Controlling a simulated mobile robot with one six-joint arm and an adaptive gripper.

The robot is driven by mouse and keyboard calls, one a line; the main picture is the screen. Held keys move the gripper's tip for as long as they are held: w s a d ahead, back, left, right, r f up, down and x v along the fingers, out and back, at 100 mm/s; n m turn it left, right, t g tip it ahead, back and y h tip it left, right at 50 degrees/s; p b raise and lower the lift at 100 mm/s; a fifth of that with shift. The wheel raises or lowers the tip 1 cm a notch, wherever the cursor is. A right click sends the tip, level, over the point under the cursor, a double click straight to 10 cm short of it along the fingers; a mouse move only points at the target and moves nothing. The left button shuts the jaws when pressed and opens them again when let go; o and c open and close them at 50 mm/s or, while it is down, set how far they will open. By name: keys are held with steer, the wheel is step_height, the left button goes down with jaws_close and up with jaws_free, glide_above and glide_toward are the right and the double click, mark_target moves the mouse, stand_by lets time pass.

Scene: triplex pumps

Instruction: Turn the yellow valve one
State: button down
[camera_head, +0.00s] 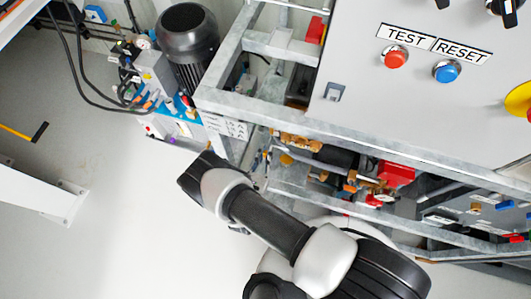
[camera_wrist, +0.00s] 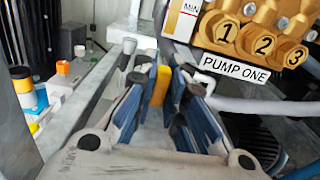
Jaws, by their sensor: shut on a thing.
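The yellow valve handle (camera_wrist: 161,85) stands upright in the wrist view, left of the PUMP ONE label (camera_wrist: 235,70). My gripper (camera_wrist: 159,88) has its blue fingers on both sides of the yellow handle and is shut on it. The lower part of the handle and the valve body are hidden by the fingers and the gripper housing. In the head view my arm reaches to the frame's lower left corner, and neither the gripper's fingers nor the yellow handle can be made out there.
The brass pump head (camera_wrist: 262,32) marked 1, 2, 3 is close on the right in the wrist view. A pale hose (camera_wrist: 255,105) passes right of the fingers. A metal frame (camera_head: 235,97) and a grey panel (camera_head: 430,100) with TEST and RESET buttons stand above the arm.

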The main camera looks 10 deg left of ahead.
steer(key=shift+m, duration=0.3)
steer(key=c, duration=1.6)
jaws_free()
steer(key=s, duration=1.2)
steer(key=shift+a, duration=0.45)
